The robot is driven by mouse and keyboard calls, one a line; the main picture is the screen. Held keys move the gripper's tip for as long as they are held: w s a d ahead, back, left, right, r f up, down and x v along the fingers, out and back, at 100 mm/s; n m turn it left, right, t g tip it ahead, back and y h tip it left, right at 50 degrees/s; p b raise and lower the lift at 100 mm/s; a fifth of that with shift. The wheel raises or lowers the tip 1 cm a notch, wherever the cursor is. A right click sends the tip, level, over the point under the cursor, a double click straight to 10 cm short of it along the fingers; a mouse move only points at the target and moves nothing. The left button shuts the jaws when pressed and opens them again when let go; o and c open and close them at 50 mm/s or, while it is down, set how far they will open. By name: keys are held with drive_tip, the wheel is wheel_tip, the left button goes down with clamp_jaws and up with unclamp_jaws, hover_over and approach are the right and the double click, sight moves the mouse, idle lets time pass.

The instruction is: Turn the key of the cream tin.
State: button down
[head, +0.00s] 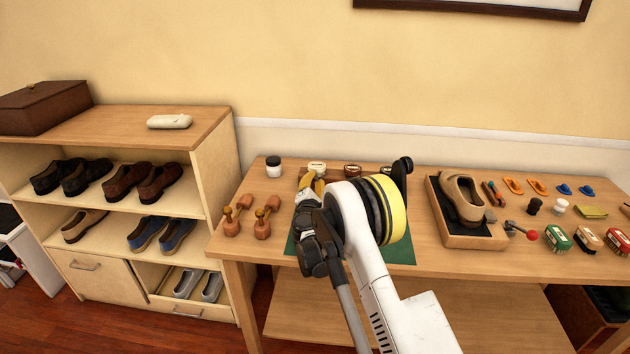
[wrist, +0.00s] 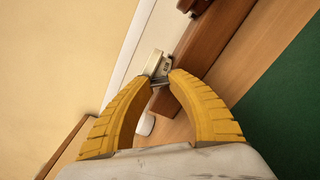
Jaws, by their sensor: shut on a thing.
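The cream tin (head: 317,167) stands near the back edge of the table, partly behind my gripper (head: 314,182) in the head view. In the wrist view the cream tin (wrist: 150,61) shows its pale rim and a small label, just beyond the fingertips. My gripper (wrist: 162,79) has its two yellow fingers closed at the tin's near side. A small grey metal piece, apparently the key (wrist: 160,80), sits between the tips. The fingers hide most of it, and its turn angle cannot be told.
A white jar with a dark lid (head: 274,167) stands left of the tin, and a brown tin (head: 352,170) to the right. Wooden shoe trees (head: 266,217) lie at the left. A shoe in a wooden tray (head: 472,241) is at the right. A green mat (head: 401,254) lies under my arm.

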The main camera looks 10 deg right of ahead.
drive_tip(key=shift+d, duration=0.1)
drive_tip(key=c, duration=1.1)
unclamp_jaws()
drive_tip(key=shift+c, duration=0.2)
drive_tip(key=v, duration=1.2)
drive_tip(key=shift+r, duration=0.1)
